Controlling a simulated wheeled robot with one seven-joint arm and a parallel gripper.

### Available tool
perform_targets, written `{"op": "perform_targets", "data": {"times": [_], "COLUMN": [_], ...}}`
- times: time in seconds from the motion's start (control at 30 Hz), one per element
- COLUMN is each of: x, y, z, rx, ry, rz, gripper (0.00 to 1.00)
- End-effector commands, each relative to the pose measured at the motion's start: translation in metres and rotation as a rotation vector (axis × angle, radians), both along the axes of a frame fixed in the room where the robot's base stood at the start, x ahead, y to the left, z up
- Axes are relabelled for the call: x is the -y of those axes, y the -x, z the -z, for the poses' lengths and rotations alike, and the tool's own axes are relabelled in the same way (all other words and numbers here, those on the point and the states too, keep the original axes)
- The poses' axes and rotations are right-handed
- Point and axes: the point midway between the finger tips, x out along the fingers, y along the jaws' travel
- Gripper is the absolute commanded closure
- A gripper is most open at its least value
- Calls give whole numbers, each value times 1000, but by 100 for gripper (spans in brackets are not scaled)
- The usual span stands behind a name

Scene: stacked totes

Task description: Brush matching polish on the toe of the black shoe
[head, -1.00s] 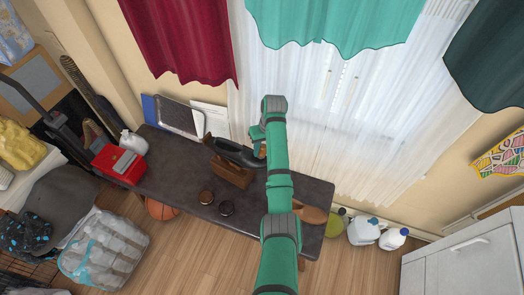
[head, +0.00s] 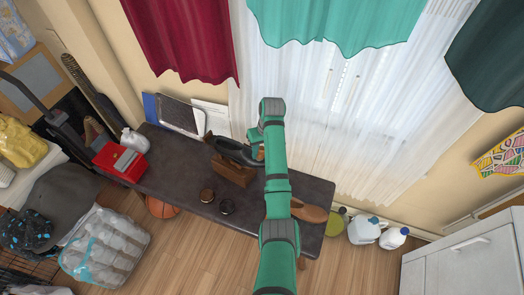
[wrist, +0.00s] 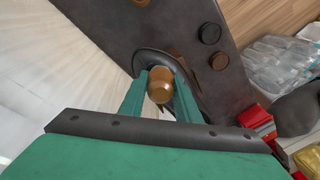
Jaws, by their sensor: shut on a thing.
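The black shoe (head: 237,152) rests on a brown wooden stand (head: 232,171) on the dark table. My gripper (head: 259,141) is at the right end of the shoe, partly hidden behind my arm. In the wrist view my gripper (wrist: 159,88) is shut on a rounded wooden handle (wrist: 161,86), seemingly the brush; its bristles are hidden. The black shoe (wrist: 150,58) lies just beyond the handle; I cannot tell whether they touch. A darker polish tin (head: 227,207) and a browner tin (head: 206,196) stand at the table's front; they also show in the wrist view.
A red box (head: 121,160) and a white jug (head: 134,140) stand at the left. A silver tray (head: 183,116) leans at the back. The table's left middle is clear.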

Motion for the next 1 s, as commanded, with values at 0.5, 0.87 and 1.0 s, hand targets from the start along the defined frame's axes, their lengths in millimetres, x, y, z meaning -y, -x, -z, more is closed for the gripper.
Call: {"op": "perform_targets", "data": {"times": [0.5,0.87,1.0], "x": [0,4,3], "y": [11,-1,-3], "z": [2,0,0], "rx": [-4,-2,-1], "ry": [0,0,0], "rz": [5,4,2], "gripper": [93,93,93]}}
